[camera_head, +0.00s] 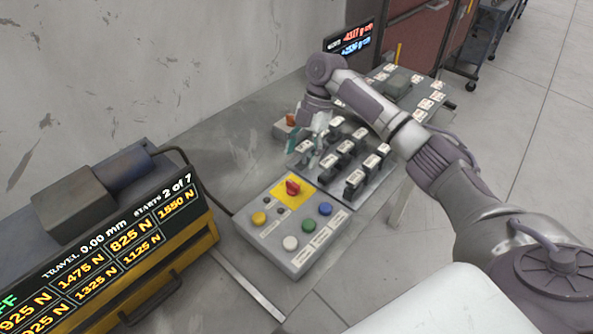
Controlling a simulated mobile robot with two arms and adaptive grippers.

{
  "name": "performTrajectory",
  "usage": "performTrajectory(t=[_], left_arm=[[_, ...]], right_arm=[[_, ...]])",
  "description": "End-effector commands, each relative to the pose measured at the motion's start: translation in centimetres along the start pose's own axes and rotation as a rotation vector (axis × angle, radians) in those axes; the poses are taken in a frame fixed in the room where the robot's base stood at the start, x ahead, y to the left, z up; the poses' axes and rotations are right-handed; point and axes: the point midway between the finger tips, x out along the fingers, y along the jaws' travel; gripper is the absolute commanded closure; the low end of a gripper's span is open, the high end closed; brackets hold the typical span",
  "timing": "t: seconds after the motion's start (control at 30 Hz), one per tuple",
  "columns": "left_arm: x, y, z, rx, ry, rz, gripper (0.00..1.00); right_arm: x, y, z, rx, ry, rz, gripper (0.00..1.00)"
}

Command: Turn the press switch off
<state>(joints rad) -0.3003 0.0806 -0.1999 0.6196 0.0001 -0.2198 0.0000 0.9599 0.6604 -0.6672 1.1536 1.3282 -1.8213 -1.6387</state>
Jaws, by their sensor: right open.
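A grey control box (270,232) stands on the table in the middle of the view. On it a red rotary knob (293,187) sits on a yellow plate; no label readable here confirms it as the press switch. My right arm comes in from the right, over the table. My right gripper (306,148) points down behind the box, beyond the red knob and apart from it. It is open, its fingers partly lost among dark blocks, and I see nothing held in it. My left gripper is not in view.
The box also bears yellow, white, green and blue buttons (308,226). Several dark labelled blocks (355,183) stand right behind it. A display (110,255) at the left reads travel 0.00 mm, its first word cut to "FF". A lit screen (352,42) stands at the back.

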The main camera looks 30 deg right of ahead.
Motion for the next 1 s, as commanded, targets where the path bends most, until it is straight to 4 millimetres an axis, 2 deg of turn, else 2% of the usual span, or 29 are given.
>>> performTrajectory(t=[0.1, 0.3, 1.0], left_arm=[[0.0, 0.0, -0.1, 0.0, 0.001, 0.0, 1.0], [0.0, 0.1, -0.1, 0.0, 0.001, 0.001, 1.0], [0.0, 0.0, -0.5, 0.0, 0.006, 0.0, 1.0]], right_arm=[[-2.1, 0.0, 0.0, 0.0, 0.0, 0.001, 0.32], [-3.9, 0.0, 0.0, 0.0, 0.0, -0.001, 0.32], [-4.1, 0.0, 0.0, 0.0, 0.0, -0.001, 0.32]])
